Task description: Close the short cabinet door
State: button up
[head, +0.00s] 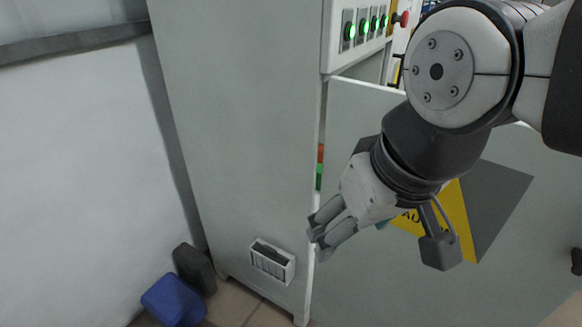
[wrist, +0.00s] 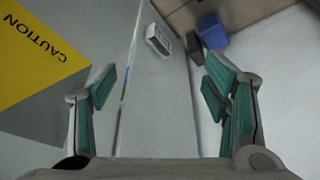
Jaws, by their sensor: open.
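The short cabinet door (head: 365,150) is a grey panel with a yellow caution sign (head: 462,215), partly hidden behind my arm. Its top edge shows below the button panel. A narrow gap with red and green bits runs between its left edge and the tall grey cabinet side (head: 245,130). The door also shows at left in the wrist view (wrist: 100,100), with the sign turned. My gripper (head: 325,235) is open and empty, in front of the door's left edge near the cabinet side. In the wrist view its fingers (wrist: 160,88) stand apart. I cannot tell whether they touch anything.
A button panel with green lights (head: 348,32) and a red knob is above the door. A small vent box (head: 272,262) sits low on the cabinet side. A blue bin (head: 173,300) and a dark bin (head: 195,268) stand on the tiled floor by the white wall at left.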

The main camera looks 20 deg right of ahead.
aim_at(515, 216)
jog(key=k+j+z, duration=0.2)
jog(key=j+z, duration=0.15)
jog(key=k+j+z, duration=0.2)
jog(key=j+z, duration=0.2)
